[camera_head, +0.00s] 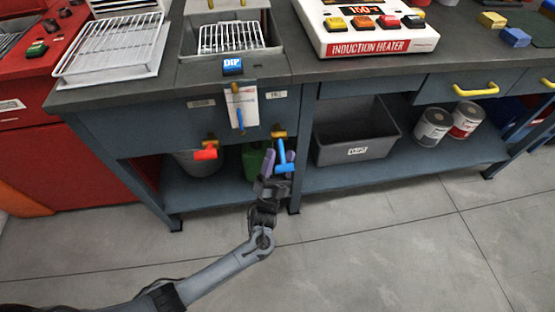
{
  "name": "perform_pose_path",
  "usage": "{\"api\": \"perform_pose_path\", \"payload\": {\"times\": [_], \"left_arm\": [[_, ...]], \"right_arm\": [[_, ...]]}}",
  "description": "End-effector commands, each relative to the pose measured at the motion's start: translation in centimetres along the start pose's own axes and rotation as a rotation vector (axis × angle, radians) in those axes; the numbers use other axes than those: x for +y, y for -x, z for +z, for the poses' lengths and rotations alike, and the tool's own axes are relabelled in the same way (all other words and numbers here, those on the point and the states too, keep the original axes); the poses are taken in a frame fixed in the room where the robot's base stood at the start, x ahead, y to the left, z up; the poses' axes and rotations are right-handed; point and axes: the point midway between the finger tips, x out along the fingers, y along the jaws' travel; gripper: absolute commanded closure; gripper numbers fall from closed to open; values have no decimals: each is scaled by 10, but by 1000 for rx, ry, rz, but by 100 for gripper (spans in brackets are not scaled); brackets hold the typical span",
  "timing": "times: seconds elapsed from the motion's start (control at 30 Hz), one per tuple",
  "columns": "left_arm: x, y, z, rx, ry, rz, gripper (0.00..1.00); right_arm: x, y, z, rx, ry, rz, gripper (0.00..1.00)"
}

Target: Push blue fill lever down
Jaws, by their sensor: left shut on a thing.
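The blue fill lever (284,167) hangs below a brass valve on the front of the dip sink bench, right of the red lever (206,154). Its handle has a crossbar at the bottom. My left gripper (273,164) is at the blue lever, its fingers pointing up, and it is shut on the lever. The fingers cover part of the handle's left side. My right gripper is not in view.
The dip sink (231,45) with a wire rack is above. A bucket (196,163) and a green container stand on the lower shelf behind the levers. A grey bin (357,132) and two cans stand to the right. The floor in front is clear.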

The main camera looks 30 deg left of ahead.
Motion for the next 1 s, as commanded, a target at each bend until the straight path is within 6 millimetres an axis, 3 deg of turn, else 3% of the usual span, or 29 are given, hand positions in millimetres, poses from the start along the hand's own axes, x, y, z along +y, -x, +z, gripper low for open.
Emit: {"api": "perform_pose_path", "payload": {"times": [0.27, 0.3, 0.43, 0.77, 1.0], "left_arm": [[2, 1, -1, -1, 11, 6, 95], [2, 1, -1, -1, 11, 6, 36], [2, 1, -1, -1, 8, 5, 17], [1, 2, 0, -1, 3, 2, 17], [1, 26, -1, -5, 2, 5, 17]], "right_arm": [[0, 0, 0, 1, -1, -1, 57], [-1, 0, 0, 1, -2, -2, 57], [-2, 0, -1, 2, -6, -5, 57], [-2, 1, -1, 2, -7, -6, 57], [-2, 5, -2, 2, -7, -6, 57]]}}
